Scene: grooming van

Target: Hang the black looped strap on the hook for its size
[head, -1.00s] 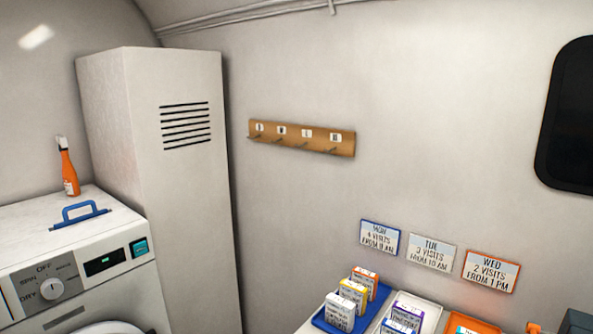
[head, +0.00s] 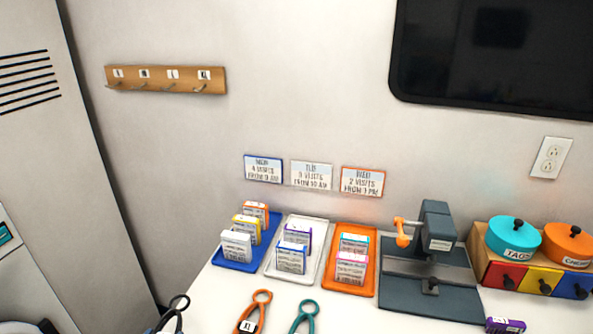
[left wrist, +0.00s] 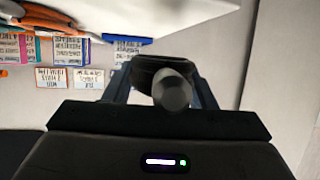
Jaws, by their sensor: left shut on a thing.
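In the left wrist view my left gripper (left wrist: 162,95) is shut on a black thing, apparently the black looped strap (left wrist: 153,68), with a grey rounded end towards the camera. The strap's size mark is not visible there. In the head view a black looped shape (head: 174,312) shows at the bottom edge, by the table's left end; I cannot tell if it is the same strap. The wooden hook rack (head: 165,80) is on the wall at upper left, with several empty hooks under small, hardly readable size labels. My right gripper is not in view.
The white table (head: 210,290) holds blue (head: 233,254), white (head: 285,265) and orange (head: 350,283) trays of boxes, a dark press (head: 430,275), and orange (head: 254,312) and teal (head: 303,316) looped things. A tall cabinet (head: 60,170) stands left. The wall below the rack is clear.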

